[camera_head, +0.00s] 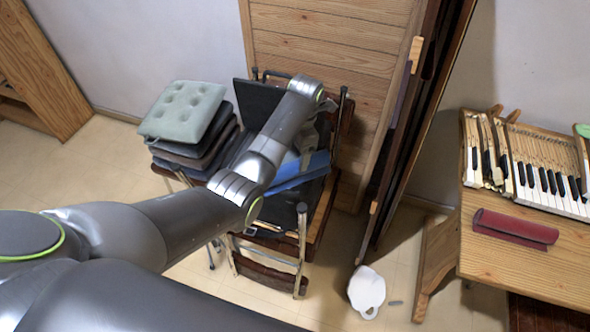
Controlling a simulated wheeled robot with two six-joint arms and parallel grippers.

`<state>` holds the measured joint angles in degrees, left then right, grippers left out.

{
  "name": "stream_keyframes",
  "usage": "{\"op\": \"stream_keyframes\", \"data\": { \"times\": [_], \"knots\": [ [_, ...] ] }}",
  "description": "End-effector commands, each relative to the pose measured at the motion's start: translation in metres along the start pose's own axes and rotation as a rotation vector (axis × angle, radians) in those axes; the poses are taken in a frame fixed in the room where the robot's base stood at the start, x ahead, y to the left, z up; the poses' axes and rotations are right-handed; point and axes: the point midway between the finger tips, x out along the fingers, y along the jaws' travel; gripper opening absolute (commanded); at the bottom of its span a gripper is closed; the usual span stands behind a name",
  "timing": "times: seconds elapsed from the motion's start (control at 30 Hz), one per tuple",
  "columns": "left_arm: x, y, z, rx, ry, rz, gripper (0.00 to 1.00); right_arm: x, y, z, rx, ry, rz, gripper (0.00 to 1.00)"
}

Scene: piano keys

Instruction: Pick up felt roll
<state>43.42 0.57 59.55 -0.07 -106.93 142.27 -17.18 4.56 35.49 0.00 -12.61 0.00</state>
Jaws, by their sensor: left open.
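The felt roll (514,227) is a dark red, partly rolled piece lying on the wooden workbench at the right, in front of the piano keys. My left arm reaches in from the left over the stacked chairs. My left gripper (308,142) is partly hidden behind my own forearm and seems to hang above the chairs. It is open, well to the left of the felt roll and not touching it. My right gripper is not in view.
The workbench (520,272) holds a piano keyboard (540,180) with several keys out of line. Stacked chairs (262,105) and a pile of cushions (185,110) stand at the left. Tall wooden panels (325,45) lean between. A white object (366,288) lies on the floor.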

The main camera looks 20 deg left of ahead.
Motion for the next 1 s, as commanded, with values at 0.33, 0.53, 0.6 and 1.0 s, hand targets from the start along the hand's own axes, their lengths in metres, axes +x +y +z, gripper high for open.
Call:
{"op": "stream_keyframes", "data": {
  "times": [0.33, 0.53, 0.6, 1.0],
  "knots": [
    [0.039, -0.005, 0.002, 0.0, 0.003, -0.003, 0.76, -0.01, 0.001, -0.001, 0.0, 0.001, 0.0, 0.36],
    [0.054, -0.005, 0.002, 0.0, 0.0, -0.001, 0.76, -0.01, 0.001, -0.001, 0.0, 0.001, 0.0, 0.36],
    [0.055, -0.004, 0.002, 0.0, 0.0, 0.0, 0.76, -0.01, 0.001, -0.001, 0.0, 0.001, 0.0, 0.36],
    [0.054, -0.004, 0.002, 0.0, 0.0, 0.0, 0.41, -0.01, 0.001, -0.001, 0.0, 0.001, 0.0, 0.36]
  ]
}}
